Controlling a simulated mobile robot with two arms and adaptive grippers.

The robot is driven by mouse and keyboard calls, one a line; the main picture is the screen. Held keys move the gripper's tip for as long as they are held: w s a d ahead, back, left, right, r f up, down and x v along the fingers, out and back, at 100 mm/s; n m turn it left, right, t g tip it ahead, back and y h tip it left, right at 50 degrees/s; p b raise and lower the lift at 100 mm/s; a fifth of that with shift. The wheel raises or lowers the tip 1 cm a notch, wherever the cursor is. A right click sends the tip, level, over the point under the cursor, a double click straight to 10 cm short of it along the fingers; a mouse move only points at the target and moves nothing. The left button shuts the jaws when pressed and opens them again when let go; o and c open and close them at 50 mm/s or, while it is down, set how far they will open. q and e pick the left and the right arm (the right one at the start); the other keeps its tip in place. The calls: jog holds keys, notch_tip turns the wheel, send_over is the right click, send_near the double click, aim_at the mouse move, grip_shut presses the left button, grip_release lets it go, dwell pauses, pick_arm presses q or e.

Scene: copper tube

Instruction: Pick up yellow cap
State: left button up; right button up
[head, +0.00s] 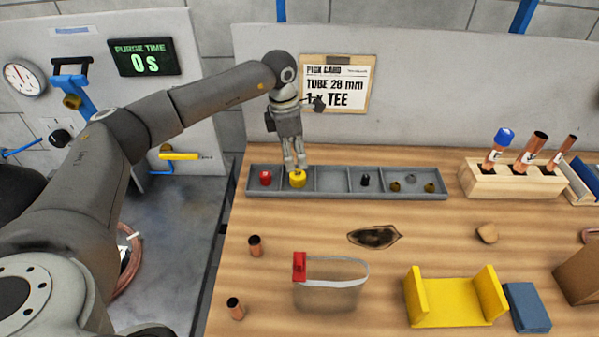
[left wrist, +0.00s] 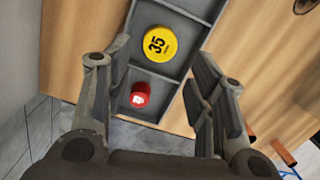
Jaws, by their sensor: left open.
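The yellow cap (head: 297,179) sits in the second compartment from the left of the grey divided tray (head: 331,180). In the left wrist view the yellow cap (left wrist: 160,44) shows its round top marked 35, ahead of and between the finger lines. My left gripper (head: 295,164) points down just above the yellow cap, and its fingers are apart. In the left wrist view the left gripper (left wrist: 162,70) is open and nothing is between its fingers. My right gripper is in neither view.
A red cap (head: 265,178) lies in the leftmost compartment. Small dark fittings (head: 365,180) lie in compartments to the right. A wooden block (head: 513,180) holds copper tubes at the right. A yellow cradle (head: 455,299) stands in front. A pick card (head: 337,84) hangs behind.

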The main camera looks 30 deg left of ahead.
aim_at(298, 174)
pick_arm(q)
jog(key=shift+d+f, duration=0.1)
jog(key=shift+f, duration=0.7)
jog(key=shift+w+f+p, duration=0.15)
jog(key=shift+f+p, duration=0.15)
jog(key=shift+p, duration=0.1)
jog(key=f+p, duration=0.1)
jog(key=f, duration=0.2)
jog(key=shift+w+d+f+p, duration=0.1)
jog(key=shift+d+f+p, duration=0.15)
jog(key=shift+p, duration=0.15)
jog(key=shift+f, duration=0.55)
jog(key=c, duration=0.4)
